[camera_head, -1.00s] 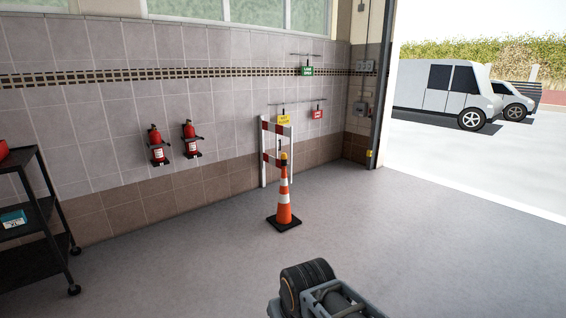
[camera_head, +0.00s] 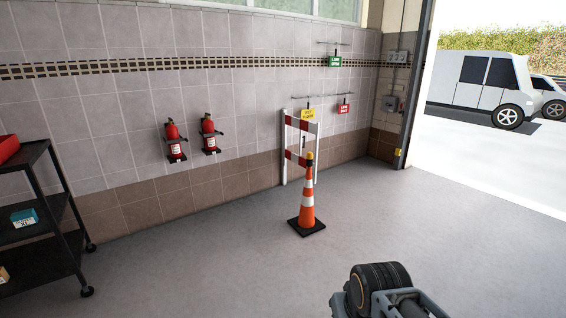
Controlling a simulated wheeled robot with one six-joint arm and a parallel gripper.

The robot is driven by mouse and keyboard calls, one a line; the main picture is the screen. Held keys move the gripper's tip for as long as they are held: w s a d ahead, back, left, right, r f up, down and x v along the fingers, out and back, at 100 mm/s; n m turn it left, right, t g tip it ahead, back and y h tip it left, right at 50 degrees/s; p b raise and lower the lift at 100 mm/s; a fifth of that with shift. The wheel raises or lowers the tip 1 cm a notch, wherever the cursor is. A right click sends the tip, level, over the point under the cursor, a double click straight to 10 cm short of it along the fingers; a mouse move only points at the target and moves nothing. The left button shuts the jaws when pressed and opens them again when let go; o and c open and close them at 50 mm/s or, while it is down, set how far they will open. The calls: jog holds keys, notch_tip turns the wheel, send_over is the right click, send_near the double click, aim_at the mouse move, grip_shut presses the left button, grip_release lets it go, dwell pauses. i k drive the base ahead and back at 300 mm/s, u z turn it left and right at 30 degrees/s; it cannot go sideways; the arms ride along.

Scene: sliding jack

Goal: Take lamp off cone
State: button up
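An orange and white striped cone (camera_head: 307,205) stands upright on a black square base on the floor, in front of the wall. A small amber lamp (camera_head: 310,157) sits on top of the cone. Part of my arm shows at the bottom right of the picture. My gripper's fingers are not in view.
A red and white barrier frame (camera_head: 284,150) stands behind the cone by the wall. A black shelf cart (camera_head: 62,195) is at the left. Two fire extinguishers (camera_head: 173,142) hang on the wall. The floor (camera_head: 200,270) before the cone is clear. An open doorway is at the right.

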aim_at(310, 154)
jog(key=z, duration=0.55)
jog(key=i, duration=2.35)
jog(key=u, duration=0.4)
jog(key=i, duration=1.8)
jog(key=u, duration=1)
jog(key=i, duration=0.55)
jog(key=u, duration=0.3)
